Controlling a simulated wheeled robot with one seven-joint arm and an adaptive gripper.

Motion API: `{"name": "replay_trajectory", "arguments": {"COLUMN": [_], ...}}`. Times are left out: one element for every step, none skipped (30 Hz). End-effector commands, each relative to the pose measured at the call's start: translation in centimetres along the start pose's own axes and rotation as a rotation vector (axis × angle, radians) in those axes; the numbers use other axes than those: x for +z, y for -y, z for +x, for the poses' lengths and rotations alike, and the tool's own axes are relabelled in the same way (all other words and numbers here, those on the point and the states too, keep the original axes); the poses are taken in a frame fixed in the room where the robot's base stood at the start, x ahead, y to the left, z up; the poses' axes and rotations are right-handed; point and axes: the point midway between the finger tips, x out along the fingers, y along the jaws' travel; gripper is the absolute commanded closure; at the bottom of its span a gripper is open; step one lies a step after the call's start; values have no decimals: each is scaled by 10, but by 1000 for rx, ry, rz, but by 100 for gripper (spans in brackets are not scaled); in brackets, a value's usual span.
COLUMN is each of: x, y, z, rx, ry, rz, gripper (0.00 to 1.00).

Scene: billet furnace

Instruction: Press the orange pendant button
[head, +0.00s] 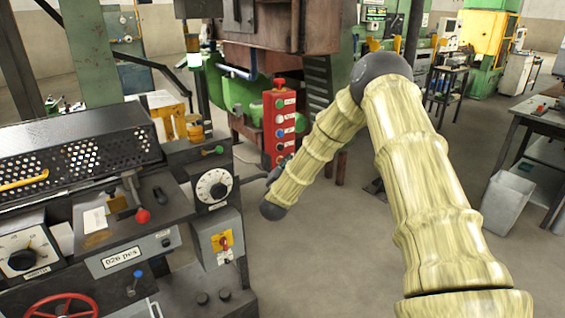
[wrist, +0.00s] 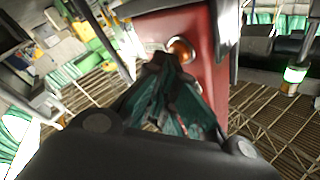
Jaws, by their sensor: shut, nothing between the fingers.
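The red pendant box (head: 268,128) stands upright beyond the machine in the head view, with a column of coloured buttons and a red mushroom button on top. It fills the upper middle of the wrist view (wrist: 208,20). The round orange button (wrist: 182,49) shows on its face in the wrist view; I cannot make it out clearly in the head view. My gripper (wrist: 164,62) is shut and empty, its tips close beside the orange button; I cannot tell whether they touch. In the head view my gripper (head: 279,171) is small and dark at the pendant's lower part.
A workbench (head: 540,118) and a pale bin (head: 507,203) stand at right. The floor between is open.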

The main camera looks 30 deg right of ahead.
Motion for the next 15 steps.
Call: {"name": "replay_trajectory", "arguments": {"x": [-1,-2,-2,-3,-4,-5,-5,-6,-7,-8,-8,-9,-9,-9,-9], "y": [0,-1,-2,-3,-3,-4,-5,-6,-7,-7,-8,-8,-8,-8,-8], "z": [-1,-2,-3,-4,-5,-6,-7,-8,-9,-10,-11,-11,-11,-12,-12], "rx": [0,0,0,0,0,0,0,0,0,0,0,0,0,0,0], "ry": [0,0,0,0,0,1,1,1,1,1,0,0,0,0,-1], "rz": [0,0,0,0,0,0,0,0,0,0,0,0,0,0,0], "gripper": [100,100,100,100,100,100,100,100,100,100,100,100,100,100,100]}}
